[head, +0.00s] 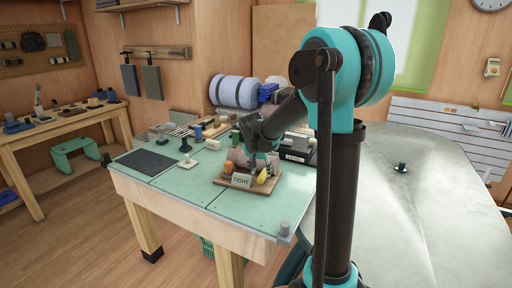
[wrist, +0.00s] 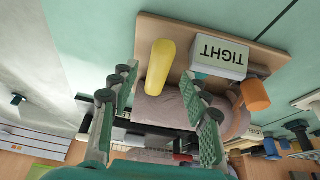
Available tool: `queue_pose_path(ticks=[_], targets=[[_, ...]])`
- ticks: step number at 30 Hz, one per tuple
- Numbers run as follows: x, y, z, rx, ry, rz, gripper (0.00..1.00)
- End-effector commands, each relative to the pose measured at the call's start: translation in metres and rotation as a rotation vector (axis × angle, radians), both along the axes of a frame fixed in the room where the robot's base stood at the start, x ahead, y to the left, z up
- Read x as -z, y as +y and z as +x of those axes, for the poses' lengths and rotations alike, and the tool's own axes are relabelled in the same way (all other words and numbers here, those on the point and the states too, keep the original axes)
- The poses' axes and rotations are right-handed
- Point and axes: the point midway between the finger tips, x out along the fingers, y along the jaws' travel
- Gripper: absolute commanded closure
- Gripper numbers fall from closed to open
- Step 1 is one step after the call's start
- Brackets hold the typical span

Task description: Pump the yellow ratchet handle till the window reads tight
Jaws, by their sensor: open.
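The yellow ratchet handle (head: 262,176) sits at the right end of a small wooden board (head: 235,187) on the green workbench. In the wrist view the yellow handle (wrist: 160,67) appears between my two fingertips, with space on both sides. A white window block (head: 241,181) on the board reads TIGHT; the same word shows upside down on the block (wrist: 220,53) in the wrist view. My gripper (head: 262,160) is open and empty at the board. A pinkish-grey drum (wrist: 165,108) lies behind the handle, partly hidden by my fingers.
An orange cylinder (wrist: 255,94) stands beside the window block. A black box (head: 295,150) and several small items crowd the bench behind the board. A dark mat (head: 146,162) lies at the bench's left.

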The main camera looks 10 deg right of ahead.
Motion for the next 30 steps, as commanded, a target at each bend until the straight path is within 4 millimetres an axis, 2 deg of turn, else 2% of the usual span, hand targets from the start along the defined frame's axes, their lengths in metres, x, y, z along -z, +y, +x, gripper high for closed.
queue_pose_path(ticks=[18, 24, 30], targets=[[-0.099, 0.020, -0.036, -0.001, 0.001, 0.000, 0.53], [-0.122, 0.024, -0.045, -0.002, 0.002, 0.000, 0.53], [-0.131, 0.026, -0.048, -0.001, 0.002, 0.000, 0.53]])
